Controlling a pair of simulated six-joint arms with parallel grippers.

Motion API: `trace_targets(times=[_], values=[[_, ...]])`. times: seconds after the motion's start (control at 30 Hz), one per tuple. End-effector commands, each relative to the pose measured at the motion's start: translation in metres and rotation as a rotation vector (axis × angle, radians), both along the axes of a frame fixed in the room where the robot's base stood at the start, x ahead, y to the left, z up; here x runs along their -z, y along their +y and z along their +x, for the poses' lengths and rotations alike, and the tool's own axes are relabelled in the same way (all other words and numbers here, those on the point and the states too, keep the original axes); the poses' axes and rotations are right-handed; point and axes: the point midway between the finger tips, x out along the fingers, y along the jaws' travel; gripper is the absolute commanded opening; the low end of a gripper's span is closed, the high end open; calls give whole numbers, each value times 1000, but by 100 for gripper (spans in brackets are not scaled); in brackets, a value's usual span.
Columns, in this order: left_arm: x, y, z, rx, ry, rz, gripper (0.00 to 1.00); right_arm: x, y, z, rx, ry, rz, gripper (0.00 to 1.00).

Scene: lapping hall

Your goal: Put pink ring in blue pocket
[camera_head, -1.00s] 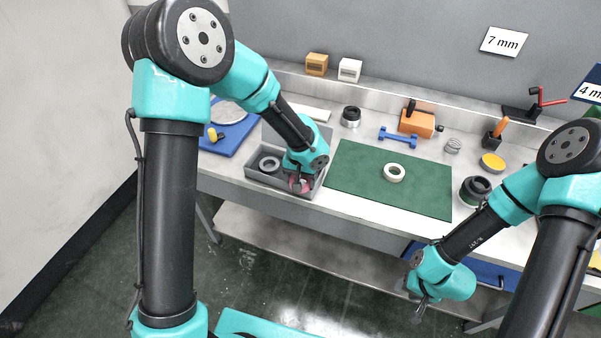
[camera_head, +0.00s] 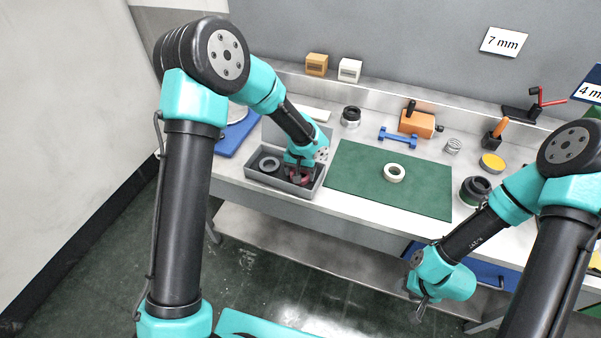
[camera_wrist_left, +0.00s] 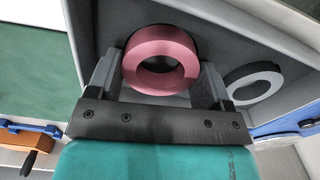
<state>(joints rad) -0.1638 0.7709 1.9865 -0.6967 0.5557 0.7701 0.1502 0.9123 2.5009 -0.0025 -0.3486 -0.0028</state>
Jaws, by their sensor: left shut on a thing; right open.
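The pink ring (camera_wrist_left: 155,38) sits between the two fingers of my left gripper (camera_wrist_left: 161,62) in the left wrist view. The gripper is shut on it. In the head view, my left gripper (camera_head: 300,177) points down inside the grey box (camera_head: 284,190), in its right part, and the pink ring shows only partly. Whether the ring touches the box floor I cannot tell. No blue pocket shows clearly; a blue board (camera_head: 231,141) on the bench at the left is partly hidden by my left arm. My right gripper (camera_head: 421,307) is open and empty, in front of the bench.
A grey ring (camera_head: 268,164) lies in the left part of the box, whose lid is open. A green mat (camera_head: 425,190) right of the box carries a white ring (camera_head: 394,172). Behind it are a dark-and-silver cylinder (camera_head: 351,117), a blue dumbbell-shaped piece (camera_head: 397,135) and an orange block (camera_head: 417,122).

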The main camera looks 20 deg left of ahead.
Motion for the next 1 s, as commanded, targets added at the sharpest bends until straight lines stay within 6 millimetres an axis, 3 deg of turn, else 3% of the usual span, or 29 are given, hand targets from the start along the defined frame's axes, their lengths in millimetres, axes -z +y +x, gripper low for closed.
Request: trace_targets(times=[0.93, 0.97, 1.0], values=[[21, 2, -2, -4, 7, -2, 47, 0, 0, 0, 0, 0, 0, 43], [22, 2, -2, -4, 7, -2, 74, 0, 0, 0, 0, 0, 0, 43], [22, 2, -3, -4, 7, -2, 78, 0, 0, 0, 0, 0, 0, 43]])
